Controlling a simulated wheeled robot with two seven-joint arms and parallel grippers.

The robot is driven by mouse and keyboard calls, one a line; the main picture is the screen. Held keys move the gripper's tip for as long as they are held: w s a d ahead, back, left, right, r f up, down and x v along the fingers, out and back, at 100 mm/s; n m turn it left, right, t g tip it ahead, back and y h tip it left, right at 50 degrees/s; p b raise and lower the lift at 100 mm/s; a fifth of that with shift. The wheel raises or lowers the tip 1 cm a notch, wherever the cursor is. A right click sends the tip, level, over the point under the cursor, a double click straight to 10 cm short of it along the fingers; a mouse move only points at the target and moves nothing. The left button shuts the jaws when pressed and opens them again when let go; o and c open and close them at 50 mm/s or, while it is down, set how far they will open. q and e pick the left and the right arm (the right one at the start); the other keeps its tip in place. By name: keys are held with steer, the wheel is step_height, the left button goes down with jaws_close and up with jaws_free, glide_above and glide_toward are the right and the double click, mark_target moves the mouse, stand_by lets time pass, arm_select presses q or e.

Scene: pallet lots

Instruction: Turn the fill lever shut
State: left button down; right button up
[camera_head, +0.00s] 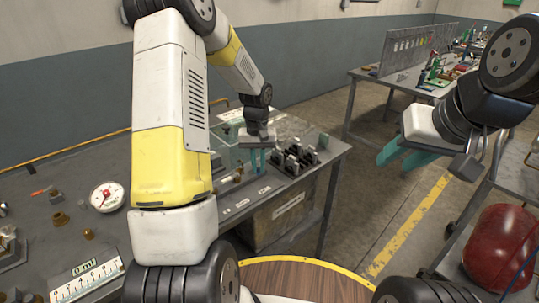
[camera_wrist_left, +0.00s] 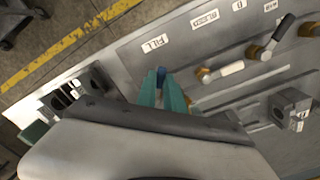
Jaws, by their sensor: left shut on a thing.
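My left gripper (camera_head: 256,168) is over the front of the grey bench panel, its teal fingers pointing down. In the left wrist view the fingers (camera_wrist_left: 163,85) are closed together beside the FILL label (camera_wrist_left: 155,44). They are shut on the fill lever, which they almost wholly hide; only a small dark blue tip (camera_wrist_left: 161,71) shows at their ends. Which way the lever points cannot be told. My right gripper (camera_head: 405,157) is empty in the air at the right, its teal fingers apart.
A brass valve with a pale handle (camera_wrist_left: 230,68) stands near the BLEED label (camera_wrist_left: 206,19); a black-handled lever (camera_wrist_left: 283,29) is further right. Black blocks (camera_head: 297,157) stand right of the left gripper. A gauge (camera_head: 107,196) lies left. A red tank (camera_head: 497,247) is at lower right.

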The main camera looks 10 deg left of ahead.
arm_select(q)
steer(key=m, duration=0.2)
steer(key=a+m, duration=0.2)
steer(key=m, duration=0.1)
steer(key=shift+m, duration=0.3)
steer(key=shift+w+a+m, duration=0.2)
steer(key=shift+a+m, duration=0.15)
steer(key=shift+m, duration=0.8)
steer(key=shift+w+a+m, duration=0.15)
steer(key=shift+a+m, duration=0.2)
steer(key=shift+m, duration=0.8)
steer(key=c, duration=1.5)
jaws_free()
steer(key=shift+o, duration=0.2)
